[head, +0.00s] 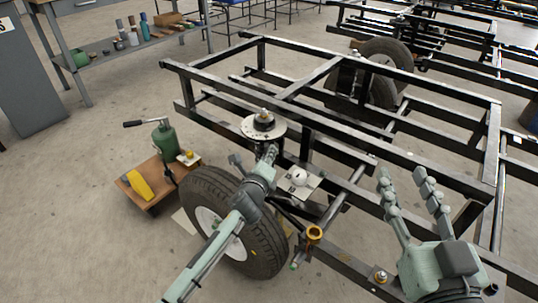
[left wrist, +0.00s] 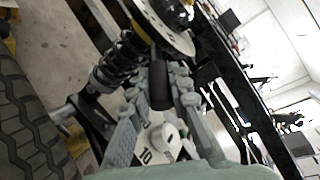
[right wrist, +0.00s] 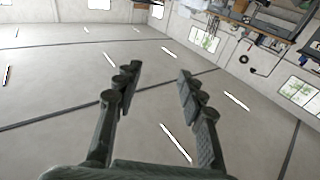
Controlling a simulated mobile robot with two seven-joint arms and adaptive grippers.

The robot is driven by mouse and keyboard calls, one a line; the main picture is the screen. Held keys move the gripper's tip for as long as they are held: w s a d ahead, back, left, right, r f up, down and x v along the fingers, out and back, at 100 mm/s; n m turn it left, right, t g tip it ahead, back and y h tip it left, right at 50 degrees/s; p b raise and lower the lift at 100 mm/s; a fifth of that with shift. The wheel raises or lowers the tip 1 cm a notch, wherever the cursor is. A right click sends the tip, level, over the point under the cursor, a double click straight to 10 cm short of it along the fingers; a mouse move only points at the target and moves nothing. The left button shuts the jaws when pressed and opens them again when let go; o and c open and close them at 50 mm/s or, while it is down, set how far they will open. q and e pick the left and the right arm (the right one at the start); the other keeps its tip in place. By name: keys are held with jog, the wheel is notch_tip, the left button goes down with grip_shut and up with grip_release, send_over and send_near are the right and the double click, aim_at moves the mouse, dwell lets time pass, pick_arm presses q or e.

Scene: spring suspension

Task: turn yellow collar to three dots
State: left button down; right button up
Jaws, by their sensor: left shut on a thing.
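My left gripper (head: 268,158) is at the strut beside the wheel, below the round metal plate (head: 250,128). In the left wrist view its fingers (left wrist: 163,88) are shut on a black cylinder (left wrist: 158,75), right of the dark coil spring (left wrist: 118,62). A yellow-orange ring-shaped part (head: 314,234) sits on the frame right of the wheel; I cannot tell whether it is the yellow collar, and no dots can be made out. My right gripper (head: 403,180) is open and empty above the frame's right part; it also shows in the right wrist view (right wrist: 155,82).
The black frame (head: 320,75) fills the middle. The tyre (head: 265,225) lies close beside my left arm. A white card with a white knob (head: 299,178) is right of the left gripper. A wooden board (head: 150,192) with a green jack (head: 164,138) stands left on open floor.

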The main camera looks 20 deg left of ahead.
pick_arm(q)
jog(key=shift+s+a+r+m+h+p, duration=0.2)
jog(key=shift+a+m+h+p, duration=0.35)
jog(key=shift+p, duration=0.25)
jog(key=shift+s+a+f+m+g+h+p, duration=0.3)
jog(key=shift+a+m+h+p, duration=0.4)
jog(key=shift+a+m+h, duration=0.75)
jog(key=shift+s+a+r+m+g+h+p, duration=0.1)
jog(key=shift+a+m+g+h+p, duration=0.5)
jog(key=shift+h, duration=1.3)
pick_arm(e)
jog(key=s+d+f+g+h, duration=0.3)
jog(key=s+d+f+g, duration=0.1)
jog(key=d+f, duration=0.3)
jog(key=s+d+f+m+g+h, duration=0.1)
jog(key=s+d+f+g+h, duration=0.2)
jog(key=d+f+g, duration=0.3)
jog(key=shift+s+d+f+g+h, duration=0.35)
jog(key=shift+s+f+g, duration=0.15)
jog(key=shift+f, duration=2)
pick_arm(q)
jog(key=shift+a+m, duration=0.3)
jog(key=c, duration=1.4)
grip_release()
jog(key=shift+w, duration=0.1)
pick_arm(e)
jog(key=shift+w+a+r, duration=0.1)
jog(key=shift+r, duration=0.05)
